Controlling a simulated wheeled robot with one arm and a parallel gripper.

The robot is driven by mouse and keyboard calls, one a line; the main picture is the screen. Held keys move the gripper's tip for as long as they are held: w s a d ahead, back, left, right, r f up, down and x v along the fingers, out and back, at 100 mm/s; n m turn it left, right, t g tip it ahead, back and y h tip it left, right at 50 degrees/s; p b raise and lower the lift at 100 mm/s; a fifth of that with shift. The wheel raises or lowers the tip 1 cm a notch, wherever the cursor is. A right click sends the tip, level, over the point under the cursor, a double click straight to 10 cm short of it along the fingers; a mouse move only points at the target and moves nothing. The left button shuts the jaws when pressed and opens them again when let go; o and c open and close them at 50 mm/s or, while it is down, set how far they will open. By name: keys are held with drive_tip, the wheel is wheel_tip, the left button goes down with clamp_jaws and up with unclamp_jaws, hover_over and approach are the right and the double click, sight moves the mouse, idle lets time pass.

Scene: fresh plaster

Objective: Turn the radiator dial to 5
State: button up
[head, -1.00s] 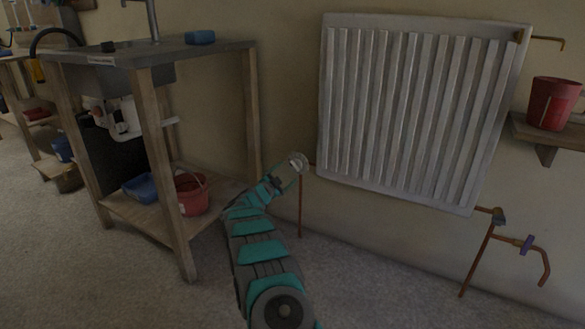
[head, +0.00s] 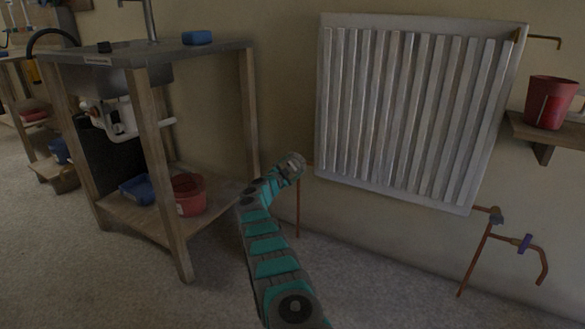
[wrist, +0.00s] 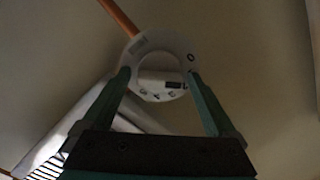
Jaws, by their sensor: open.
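The radiator dial (wrist: 160,92) is a round white knob with dark marks on its rim and a ring-like face, seen from close up in the wrist view. My gripper (wrist: 159,74) is open, with one teal finger on the left side of the dial and one on the right. I cannot tell whether the fingers touch it. In the head view my gripper (head: 293,160) is at the lower left corner of the white ribbed radiator (head: 398,115), and the dial cannot be made out clearly there.
A copper pipe (head: 298,208) runs down below the gripper. A wooden sink bench (head: 150,130) with a red bucket (head: 188,192) stands on the left. More copper piping (head: 476,262) is at the right, below a shelf with a red pot (head: 549,103). The floor in front is clear.

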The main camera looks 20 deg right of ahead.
drive_tip(key=shift+c, duration=0.4)
drive_tip(key=shift+d, duration=0.1)
drive_tip(key=c, duration=1.2)
drive_tip(key=shift+f, duration=0.1)
drive_tip(key=shift+c, duration=0.2)
